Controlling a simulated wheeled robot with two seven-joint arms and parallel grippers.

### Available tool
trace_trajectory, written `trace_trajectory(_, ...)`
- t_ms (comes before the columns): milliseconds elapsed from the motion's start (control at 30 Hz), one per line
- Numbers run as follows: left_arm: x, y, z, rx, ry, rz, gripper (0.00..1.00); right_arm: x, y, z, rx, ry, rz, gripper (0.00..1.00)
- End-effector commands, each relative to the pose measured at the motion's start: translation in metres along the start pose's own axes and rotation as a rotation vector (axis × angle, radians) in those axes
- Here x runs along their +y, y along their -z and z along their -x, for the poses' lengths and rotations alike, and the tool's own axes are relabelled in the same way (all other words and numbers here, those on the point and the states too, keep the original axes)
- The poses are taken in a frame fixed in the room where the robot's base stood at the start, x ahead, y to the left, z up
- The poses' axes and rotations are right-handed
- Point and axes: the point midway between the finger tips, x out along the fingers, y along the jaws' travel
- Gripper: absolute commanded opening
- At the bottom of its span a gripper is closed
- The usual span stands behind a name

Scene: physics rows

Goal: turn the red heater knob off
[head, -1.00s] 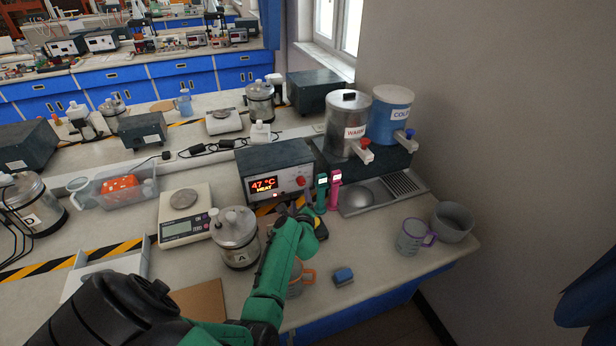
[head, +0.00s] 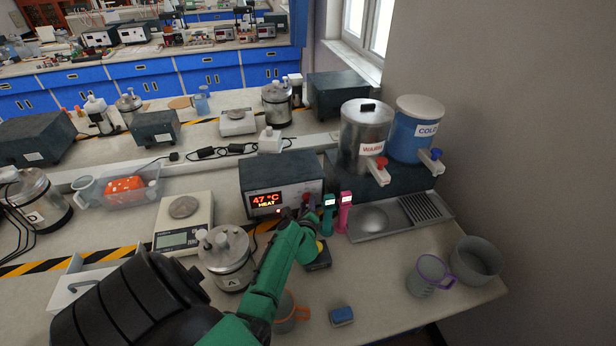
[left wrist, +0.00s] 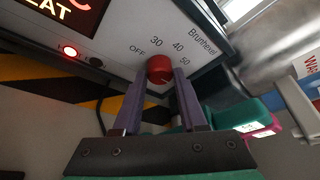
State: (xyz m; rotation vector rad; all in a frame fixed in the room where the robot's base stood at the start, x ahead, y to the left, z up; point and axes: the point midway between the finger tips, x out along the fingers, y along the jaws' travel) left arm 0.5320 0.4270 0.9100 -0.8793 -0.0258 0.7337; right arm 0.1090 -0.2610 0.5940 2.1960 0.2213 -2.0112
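The red heater knob (left wrist: 159,69) is on the front of the dark heater box (head: 262,175), with OFF, 30, 40 and 50 printed around it. Its pointer is too small to read. The display (head: 265,201) reads 47 °C HEAT, and a red lamp (left wrist: 70,51) is lit. My left gripper (head: 304,212) is at the box front and mostly hides the knob in the head view. In the left wrist view its purple fingers (left wrist: 160,80) are apart, one tip on each side of the knob, with narrow gaps seeming to show. My right gripper is out of view.
Teal (head: 327,212) and pink (head: 344,212) handheld devices stand just right of the gripper. A lidded pot marked A (head: 228,262) is on the left, with an orange-handled mug (head: 287,312) in front. A sink tray (head: 400,216) lies to the right.

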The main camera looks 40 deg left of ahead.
Motion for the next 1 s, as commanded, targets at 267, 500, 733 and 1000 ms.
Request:
trace_trajectory(267,0.0,0.002,0.0,0.001,0.011,0.022,0.0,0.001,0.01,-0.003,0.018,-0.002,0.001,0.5)
trace_trajectory(500,0.003,0.003,-0.001,-0.001,0.054,0.121,0.0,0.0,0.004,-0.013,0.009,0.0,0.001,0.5)
trace_trajectory(733,0.004,0.004,-0.002,-0.003,0.122,0.277,0.0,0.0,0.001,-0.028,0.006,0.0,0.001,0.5)
trace_trajectory(1000,0.005,0.004,-0.002,-0.005,0.196,0.45,0.0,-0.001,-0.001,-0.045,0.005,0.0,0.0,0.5)
